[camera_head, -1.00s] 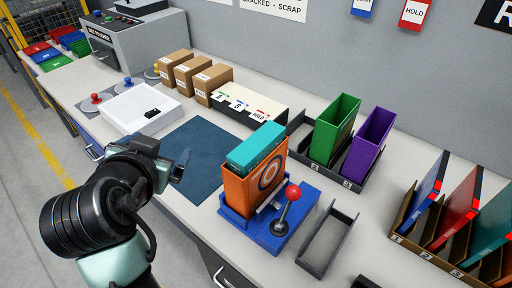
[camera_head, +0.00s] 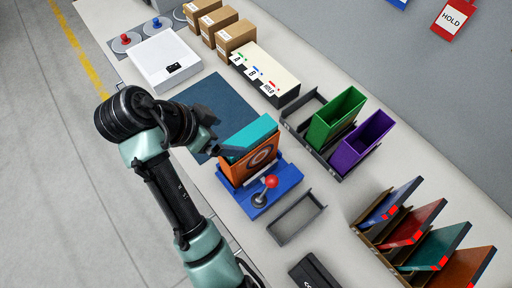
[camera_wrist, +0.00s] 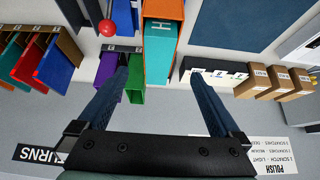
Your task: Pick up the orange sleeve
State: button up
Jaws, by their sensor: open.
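The orange sleeve (camera_head: 236,171) stands upright in a blue fixture (camera_head: 283,186) with a red-knobbed lever (camera_head: 271,182). A round emblem is on its side, and a teal insert (camera_head: 250,136) sticks out of its top. In the wrist view the orange sleeve (camera_wrist: 176,9) and the teal insert (camera_wrist: 160,50) appear at top centre, between the lines of my two fingers. My gripper (camera_wrist: 160,76) is open and empty, its dark fingers spread wide. In the head view my gripper (camera_head: 214,143) is just left of the sleeve's top; contact cannot be told.
Green (camera_head: 335,120) and purple (camera_head: 362,142) bins stand in a dark rack behind. An empty grey tray (camera_head: 297,218) lies right of the fixture. Coloured binders stand in a rack (camera_head: 364,231) at right. A dark blue mat (camera_head: 216,96) lies clear beyond my gripper.

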aim_at(242, 138)
jog(key=p+x, duration=0.1)
jog(key=x, duration=0.5)
jog(key=shift+p+x, duration=1.05)
jog(key=shift+x, duration=1.65)
jog(key=shift+s+a, duration=0.1)
grip_shut()
